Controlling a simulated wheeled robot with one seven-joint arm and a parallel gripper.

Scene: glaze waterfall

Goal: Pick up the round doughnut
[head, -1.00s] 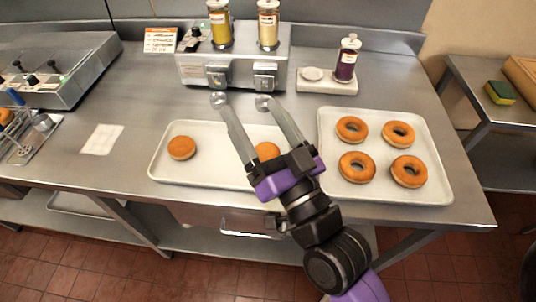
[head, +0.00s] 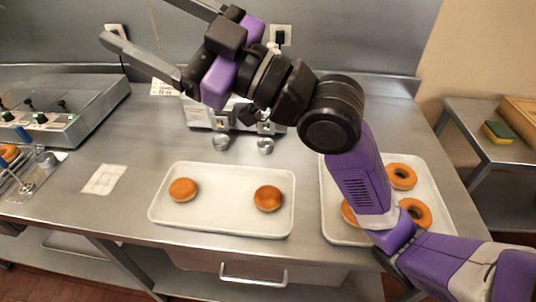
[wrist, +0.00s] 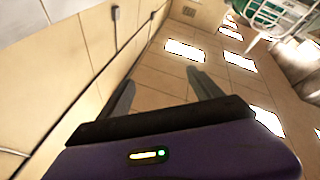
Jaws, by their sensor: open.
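Two round doughnuts without holes lie apart on the left white tray (head: 225,223) in the head view: one at the left (head: 183,190) and one at the right (head: 268,198). My gripper (head: 148,22) is raised high at the upper left, pointing left and up, far above the tray. Its two fingers are spread apart with nothing between them. The wrist view shows the open fingers (wrist: 163,92) against walls and ceiling lights, with no doughnut in sight.
Ring doughnuts (head: 402,176) lie on the right tray (head: 331,222), partly hidden behind my arm. A metal machine (head: 200,115) stands at the back, mostly covered by my gripper. A white card (head: 103,180) lies left of the left tray. The counter between card and tray is clear.

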